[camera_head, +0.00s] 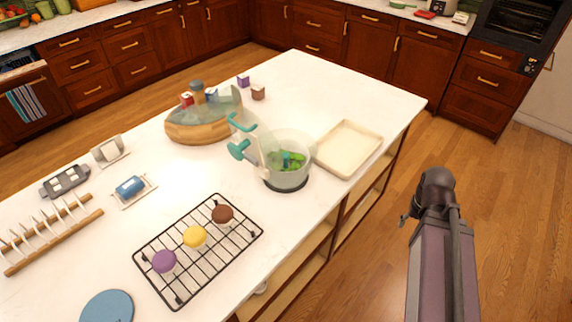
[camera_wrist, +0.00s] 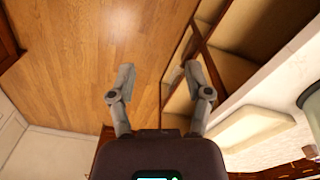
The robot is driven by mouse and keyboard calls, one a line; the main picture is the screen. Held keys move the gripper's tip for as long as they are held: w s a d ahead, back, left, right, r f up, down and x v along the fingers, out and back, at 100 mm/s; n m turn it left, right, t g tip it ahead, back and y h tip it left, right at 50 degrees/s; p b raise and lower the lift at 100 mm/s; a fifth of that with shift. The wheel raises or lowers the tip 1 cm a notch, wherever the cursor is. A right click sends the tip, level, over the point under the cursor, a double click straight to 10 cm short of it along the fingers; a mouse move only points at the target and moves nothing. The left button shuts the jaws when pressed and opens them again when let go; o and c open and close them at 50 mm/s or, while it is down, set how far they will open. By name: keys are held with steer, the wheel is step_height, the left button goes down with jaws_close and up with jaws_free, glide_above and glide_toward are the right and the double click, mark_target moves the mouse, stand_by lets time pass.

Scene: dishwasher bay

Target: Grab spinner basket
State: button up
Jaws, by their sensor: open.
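The salad spinner (camera_head: 286,181) stands on the white island counter. It looks like a clear bowl with green contents (camera_head: 290,160), and I cannot clearly tell its inner basket from the outer bowl. Teal handle parts (camera_head: 239,149) show at its left rim. Part of a rounded pale vessel, probably the spinner, shows at the right edge of the wrist view (camera_wrist: 311,98). My gripper (camera_wrist: 159,76) is open and empty, its two fingers apart over the wood floor beside the island. It is off to the right of the spinner in the head view, not touching it.
A cream tray (camera_head: 348,149) lies right of the spinner, and also shows in the wrist view (camera_wrist: 250,126). A black rack (camera_head: 198,262) with several muffins is in front. A wooden board (camera_head: 198,130) with a clear cover is behind. Open shelves (camera_head: 330,250) line the island's side.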

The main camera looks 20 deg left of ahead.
steer(key=w+a+r+n+p, duration=0.2)
steer(key=w+a+r+p, duration=0.1)
steer(key=w+a, duration=0.5)
steer(key=n+t+p, duration=0.2)
steer(key=n+p, duration=0.1)
steer(key=p, duration=0.4)
glide_toward(286, 155)
steer(key=shift+d+r+y, duration=0.3)
steer(key=shift+r+y, duration=0.1)
steer(key=shift+r, duration=0.4)
steer(key=f+b, duration=0.2)
steer(key=b, duration=0.1)
steer(key=w+f+b, duration=0.1)
steer(key=f+b, duration=0.1)
steer(key=f, duration=0.1)
steer(key=f+b, duration=0.3)
steer(key=shift+w+a+f+b, duration=0.15)
steer(key=shift+a+f+b, duration=0.1)
steer(key=shift+b, duration=0.1)
steer(key=shift+f, duration=0.15)
steer(key=shift+w+a+f+b, duration=0.1)
steer(key=shift+w+f+b, duration=0.05)
steer(key=shift+f+b, duration=1.15)
steer(key=shift+w+a+f+b, duration=0.1)
steer(key=shift+w+f+b, duration=0.05)
steer(key=shift+f+b, duration=1.05)
steer(key=shift+r, duration=0.1)
